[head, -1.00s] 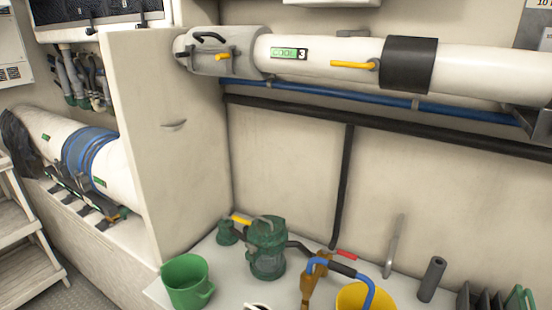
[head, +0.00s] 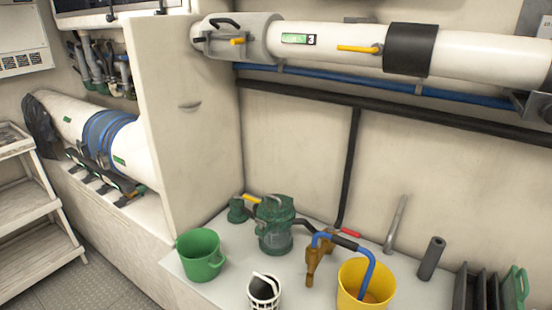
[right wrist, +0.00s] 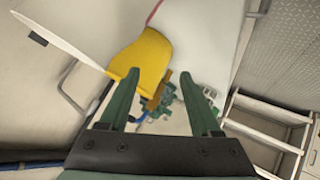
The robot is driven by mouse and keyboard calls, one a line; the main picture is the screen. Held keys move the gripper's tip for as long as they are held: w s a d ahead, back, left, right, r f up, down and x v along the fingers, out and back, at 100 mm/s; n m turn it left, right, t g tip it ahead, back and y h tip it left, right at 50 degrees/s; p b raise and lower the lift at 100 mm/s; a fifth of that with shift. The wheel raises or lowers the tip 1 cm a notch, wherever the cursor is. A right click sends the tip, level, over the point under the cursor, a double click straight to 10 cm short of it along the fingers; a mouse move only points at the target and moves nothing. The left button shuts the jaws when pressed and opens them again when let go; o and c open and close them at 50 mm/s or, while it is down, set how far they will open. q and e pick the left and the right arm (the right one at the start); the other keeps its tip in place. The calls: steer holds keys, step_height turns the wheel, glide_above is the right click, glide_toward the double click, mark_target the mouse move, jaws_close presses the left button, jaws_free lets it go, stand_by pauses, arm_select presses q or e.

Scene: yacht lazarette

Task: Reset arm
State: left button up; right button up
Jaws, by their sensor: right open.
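My right gripper (right wrist: 161,80) shows only in the right wrist view, as two green fingers held apart on a dark mount. It is open and nothing is held between the fingers. Beyond the fingertips are the yellow bucket (right wrist: 145,58) and the bronze and green fittings on the counter, apparently at some distance. Neither gripper nor arm shows in the head view, so my left gripper is out of sight.
The counter (head: 225,285) holds a green mug (head: 201,256), a green strainer (head: 275,225), a white basket (head: 263,291) and a yellow bucket (head: 366,287). A white pipe (head: 330,43) crosses the wall above. Slatted shelves (head: 35,205) stand at left.

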steer(key=s+a+m+g, duration=0.5)
steer(key=s+a+g, duration=0.1)
steer(key=s, duration=0.5)
steer(key=w+a+f+t+y, duration=0.1)
steer(key=w+a+f+t, duration=0.1)
steer(key=f, duration=0.3)
steer(key=w+a+f+t, duration=0.2)
steer(key=a+f, duration=0.1)
steer(key=f, duration=0.2)
steer(key=shift+f+t+y, duration=0.25)
steer(key=shift+t+y, duration=0.15)
